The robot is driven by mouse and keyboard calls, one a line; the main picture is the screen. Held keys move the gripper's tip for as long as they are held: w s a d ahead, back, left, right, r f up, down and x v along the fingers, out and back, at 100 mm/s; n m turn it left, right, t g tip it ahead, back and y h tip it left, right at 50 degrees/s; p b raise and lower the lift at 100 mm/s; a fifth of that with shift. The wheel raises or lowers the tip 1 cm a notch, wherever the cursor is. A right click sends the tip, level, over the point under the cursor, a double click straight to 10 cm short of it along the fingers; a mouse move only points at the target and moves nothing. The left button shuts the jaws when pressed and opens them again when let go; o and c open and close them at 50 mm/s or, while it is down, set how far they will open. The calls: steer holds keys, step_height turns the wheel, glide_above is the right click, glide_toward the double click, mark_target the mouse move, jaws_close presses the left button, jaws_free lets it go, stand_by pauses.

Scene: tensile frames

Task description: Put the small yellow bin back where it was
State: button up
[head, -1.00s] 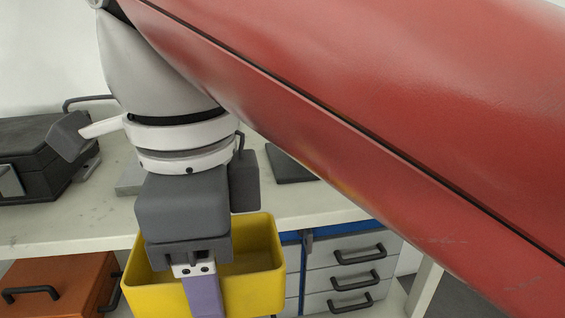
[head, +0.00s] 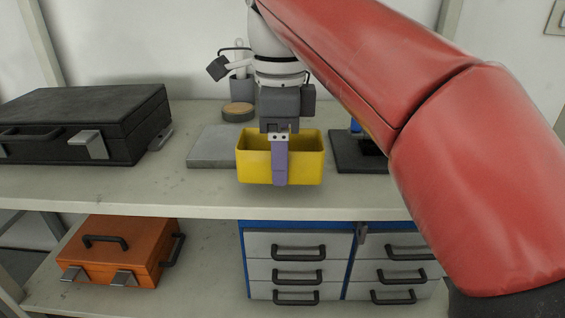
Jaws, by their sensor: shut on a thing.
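The small yellow bin (head: 305,165) is in the middle of the head view, upright, over the front part of the white tabletop (head: 150,192). My gripper (head: 280,160) points down and is shut on the bin's near wall, with one purple finger outside on the front face. The other finger is hidden behind that wall. I cannot tell whether the bin's underside touches the tabletop or hangs just above it.
A grey flat plate (head: 212,150) lies left of the bin, with a black case (head: 85,125) further left. A round wooden-topped piece (head: 238,112) is behind. A dark base (head: 352,152) stands right. An orange case (head: 120,250) and grey drawers (head: 297,270) are below.

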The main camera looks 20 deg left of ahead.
steer(key=shift+s+f, duration=0.2)
steer(key=shift+f, duration=1.25)
steer(key=o, duration=1)
steer(key=shift+f, duration=0.1)
steer(key=shift+f+b, duration=0.15)
steer(key=shift+b, duration=0.2)
steer(key=r+p, duration=0.1)
steer(key=r, duration=0.3)
steer(key=r+p, duration=0.1)
steer(key=r, duration=0.3)
steer(key=shift+s+a, duration=0.15)
steer(key=shift+a, duration=0.05)
steer(key=shift+s, duration=0.1)
